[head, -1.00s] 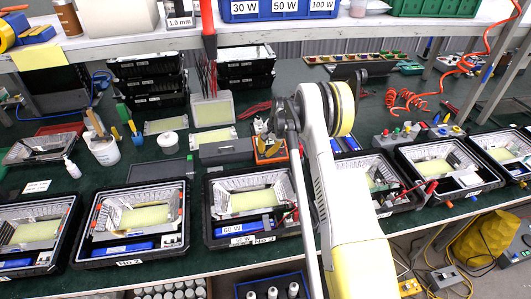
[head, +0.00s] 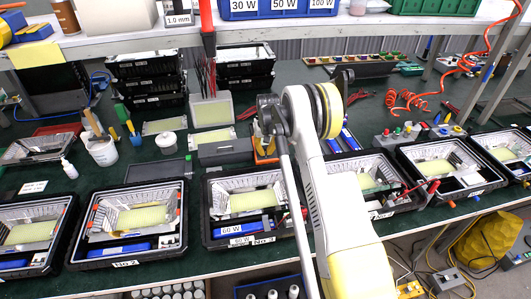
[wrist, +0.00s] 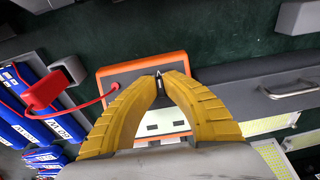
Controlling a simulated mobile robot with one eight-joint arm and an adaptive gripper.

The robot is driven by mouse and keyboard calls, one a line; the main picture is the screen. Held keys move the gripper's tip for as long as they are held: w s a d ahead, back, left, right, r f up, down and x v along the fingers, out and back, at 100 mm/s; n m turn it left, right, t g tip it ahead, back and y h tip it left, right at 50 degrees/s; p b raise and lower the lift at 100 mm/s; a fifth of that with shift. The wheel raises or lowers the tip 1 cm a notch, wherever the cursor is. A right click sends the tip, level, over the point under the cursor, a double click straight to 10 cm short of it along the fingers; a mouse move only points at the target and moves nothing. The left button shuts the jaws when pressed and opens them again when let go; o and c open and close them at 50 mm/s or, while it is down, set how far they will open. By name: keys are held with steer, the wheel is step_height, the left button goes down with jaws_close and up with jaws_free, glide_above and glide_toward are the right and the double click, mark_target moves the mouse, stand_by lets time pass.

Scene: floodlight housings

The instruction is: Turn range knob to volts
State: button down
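The orange-rimmed meter (wrist: 112,76) lies under my gripper in the wrist view. A red plug and lead run to its left side. The yellow fingers of my gripper (wrist: 160,75) meet closely around a small dark knob with a white mark (wrist: 159,86), which I take as the range knob. The fingers appear shut on it. They hide much of the meter face, so the scale and the range pointed at cannot be read. In the head view only a bit of the orange meter (head: 265,157) shows beside my arm.
A grey drawer box (wrist: 270,92) with a metal handle stands close right of the meter. Blue labelled packs (wrist: 40,115) lie to the left. In the head view, black floodlight housings (head: 130,222) line the bench's front edge, and stacked housings (head: 148,80) stand behind.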

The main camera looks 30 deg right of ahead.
stand_by(0.4)
steer(key=c, duration=1.5)
jaws_free()
steer(key=shift+c, duration=0.2)
step_height(320, 180, up, 12)
steer(key=s, duration=0.1)
steer(key=shift+s+a, duration=0.2)
steer(key=shift+s, duration=0.05)
